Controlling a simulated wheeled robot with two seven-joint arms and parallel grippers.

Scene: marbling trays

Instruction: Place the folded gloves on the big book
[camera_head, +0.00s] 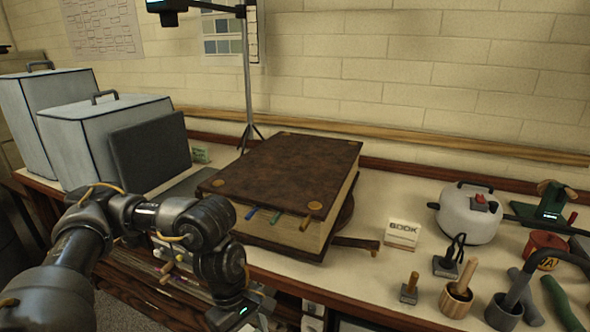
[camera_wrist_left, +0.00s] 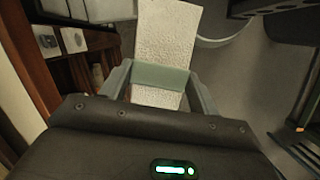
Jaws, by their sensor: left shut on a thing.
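The big book (camera_head: 275,170) lies on the bench, with a brown leather cover, gold corner pieces and coloured ribbons at its front edge. My left gripper (camera_wrist_left: 161,85) is shut on a white, bumpy-textured flat thing with a pale green band, which looks like the folded gloves (camera_wrist_left: 167,38). In the head view my left gripper (camera_head: 252,312) is at the bottom edge, low in front of the bench and apart from the book. The top of the book is bare. My right gripper is not in view.
A lamp stand (camera_head: 247,75) rises behind the book. Grey boxes (camera_head: 105,135) and a dark panel (camera_head: 150,153) stand left of it. A small "BOOK" card (camera_head: 402,234), a white pot (camera_head: 467,215) and several tools are to the right. A shelf lies under the bench.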

